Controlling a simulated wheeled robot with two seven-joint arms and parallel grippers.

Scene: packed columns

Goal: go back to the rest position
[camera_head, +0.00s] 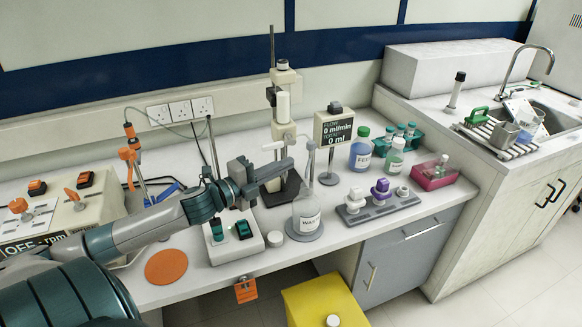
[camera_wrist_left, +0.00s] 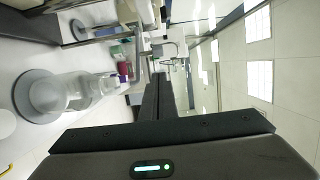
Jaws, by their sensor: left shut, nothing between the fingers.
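My left gripper (camera_head: 272,171) reaches in from the left over the lab bench in the head view. It is shut and empty, just left of and above the waste bottle (camera_head: 306,212). In the left wrist view the shut fingers (camera_wrist_left: 158,92) point away from the camera, with nothing between them. The waste bottle also shows in that view (camera_wrist_left: 62,92), turned sideways, on the left. In the head view it stands upright on a round grey base. My right gripper is in neither view.
A column stand (camera_head: 284,120) rises behind the gripper. A flow display (camera_head: 334,126), blue-liquid bottle (camera_head: 361,150), grey rack (camera_head: 376,205) and pink box (camera_head: 434,174) stand to the right. A switch box (camera_head: 233,236) sits below the arm. The sink (camera_head: 558,118) is at far right.

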